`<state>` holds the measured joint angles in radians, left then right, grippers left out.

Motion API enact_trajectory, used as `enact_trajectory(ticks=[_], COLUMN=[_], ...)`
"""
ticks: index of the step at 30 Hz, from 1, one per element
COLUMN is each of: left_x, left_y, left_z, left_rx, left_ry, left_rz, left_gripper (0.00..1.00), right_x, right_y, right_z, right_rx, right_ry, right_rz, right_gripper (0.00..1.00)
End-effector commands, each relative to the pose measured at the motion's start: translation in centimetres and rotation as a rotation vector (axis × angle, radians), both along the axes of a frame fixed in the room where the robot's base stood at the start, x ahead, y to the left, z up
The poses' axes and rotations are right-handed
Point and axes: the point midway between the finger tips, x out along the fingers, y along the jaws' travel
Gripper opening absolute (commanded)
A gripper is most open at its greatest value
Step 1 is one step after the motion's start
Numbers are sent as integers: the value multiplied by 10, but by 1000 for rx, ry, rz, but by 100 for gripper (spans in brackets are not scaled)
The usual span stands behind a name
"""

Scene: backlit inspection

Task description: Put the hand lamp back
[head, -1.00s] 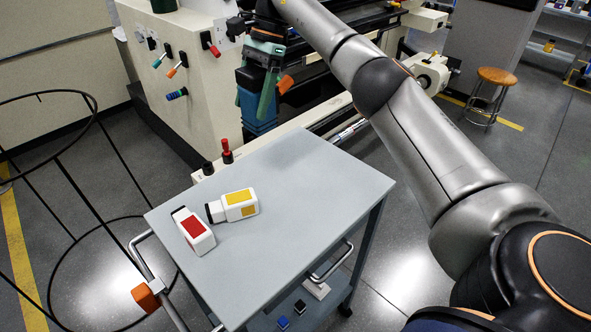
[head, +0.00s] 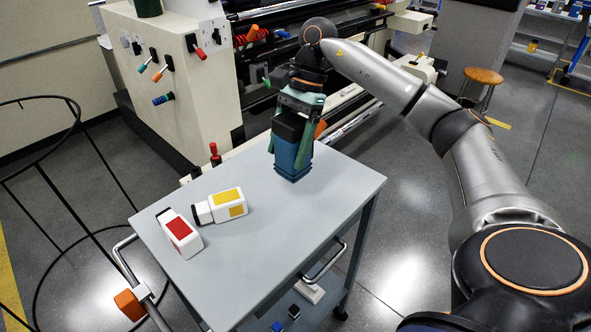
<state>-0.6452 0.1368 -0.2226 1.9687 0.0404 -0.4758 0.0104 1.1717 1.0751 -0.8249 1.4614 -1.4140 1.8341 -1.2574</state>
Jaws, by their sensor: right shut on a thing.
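The hand lamp appears to be the blue block with a black upper part (head: 291,156), at the back right of the grey cart top (head: 262,232). My right gripper (head: 288,148), with green fingers, is shut on it from above, one finger on each side. The lamp is upright. Its base is over the cart top, at or very near the surface; I cannot tell whether it touches. A small orange part (head: 320,128) shows behind the right finger. My left gripper is not in view.
Two white bottles lie on the cart's left half, one with a red label (head: 180,232) and one with a yellow label (head: 221,206). The cart's front right is clear. A cream machine (head: 185,85) with coloured levers stands behind. A black wire frame (head: 70,200) stands at left.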

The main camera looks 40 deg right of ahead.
Motion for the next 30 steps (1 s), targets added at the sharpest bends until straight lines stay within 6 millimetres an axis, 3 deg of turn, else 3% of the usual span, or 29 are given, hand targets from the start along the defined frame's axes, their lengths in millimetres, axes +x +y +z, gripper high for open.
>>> enact_trajectory(ticks=[9, 15, 26, 27, 30], left_x=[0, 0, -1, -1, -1], left_y=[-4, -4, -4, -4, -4], left_z=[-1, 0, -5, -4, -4], left_rx=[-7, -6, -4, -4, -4], left_ry=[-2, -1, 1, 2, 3], left_rz=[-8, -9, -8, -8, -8], left_gripper=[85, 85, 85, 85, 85], right_x=[-20, -19, -18, -18, -19], right_y=[-4, -4, -4, -4, -4], right_z=[-28, -51, -56, -55, -55], right_rx=[0, 1, 1, 1, 1], right_ry=[1, -1, -3, -2, -2], right_rz=[0, 2, 1, 1, 1], right_gripper=[2, 2, 2, 81, 92])
